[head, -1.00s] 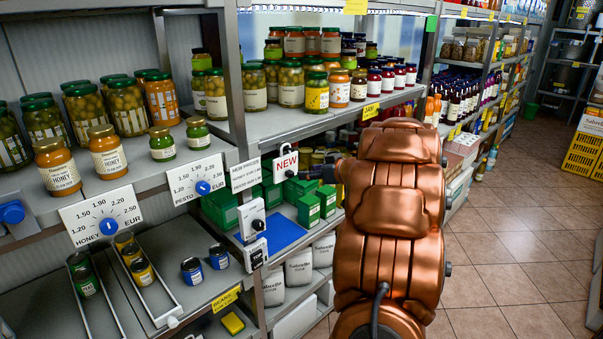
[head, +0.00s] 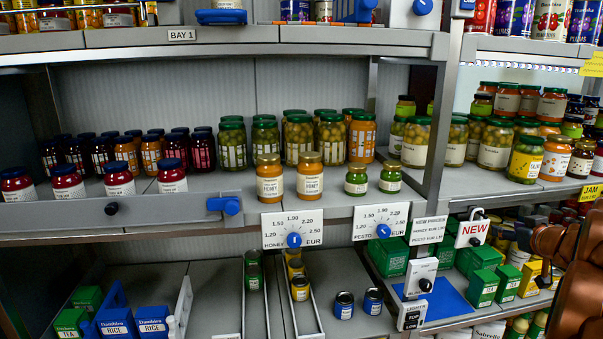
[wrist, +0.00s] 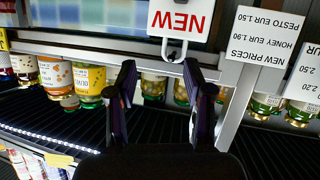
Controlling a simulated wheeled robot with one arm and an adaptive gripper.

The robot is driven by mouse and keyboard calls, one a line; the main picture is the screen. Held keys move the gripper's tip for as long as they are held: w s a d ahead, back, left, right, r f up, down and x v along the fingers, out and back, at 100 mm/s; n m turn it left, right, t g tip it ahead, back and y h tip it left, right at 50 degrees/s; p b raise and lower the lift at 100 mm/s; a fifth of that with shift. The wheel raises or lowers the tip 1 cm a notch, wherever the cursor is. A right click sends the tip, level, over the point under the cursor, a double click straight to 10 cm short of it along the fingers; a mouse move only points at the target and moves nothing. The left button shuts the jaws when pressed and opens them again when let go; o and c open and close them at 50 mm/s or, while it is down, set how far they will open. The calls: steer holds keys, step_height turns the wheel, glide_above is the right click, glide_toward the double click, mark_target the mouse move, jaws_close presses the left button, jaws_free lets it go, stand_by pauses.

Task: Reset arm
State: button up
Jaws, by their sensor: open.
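My copper arm (head: 570,265) shows at the right edge of the head view, mostly cut off. In the wrist view, which shows the shelf upside down, my gripper (wrist: 158,75) has its two dark fingers spread apart with nothing between their tips that I can see held. The white NEW sign (wrist: 181,20) with red letters is just beyond the fingertips, its white hook (wrist: 174,50) between them in the picture. In the head view the NEW sign (head: 472,233) hangs at the shelf edge, left of my arm. Whether the fingers touch it I cannot tell.
Price dials for honey (head: 293,229) and pesto (head: 381,222) sit on the shelf edge, with the NEW PRICES card (head: 428,230) beside the sign. Jars fill the shelves. A lights switch box (head: 412,316) and a blue mat (head: 441,301) lie near my arm.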

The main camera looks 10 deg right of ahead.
steer(key=s+a+m+g+h, duration=0.3)
steer(key=s+a+g+h, duration=0.15)
steer(key=a, duration=0.55)
steer(key=s+a+f+n+g+y, duration=0.1)
steer(key=s+a+f+g+y, duration=0.1)
steer(key=s+a, duration=0.7)
steer(key=s+a+f+n+g+y, duration=0.1)
steer(key=s+a+f+g+y, duration=0.2)
steer(key=s+a, duration=0.7)
steer(key=s+a+f+n+g+y, duration=0.2)
steer(key=s+a+f+g, duration=0.3)
steer(key=a, duration=1)
steer(key=s+f+y, duration=0.1)
steer(key=s+f, duration=0.1)
steer(key=s, duration=0.2)
steer(key=shift+s+f+g, duration=0.3)
steer(key=shift+s+g, duration=0.05)
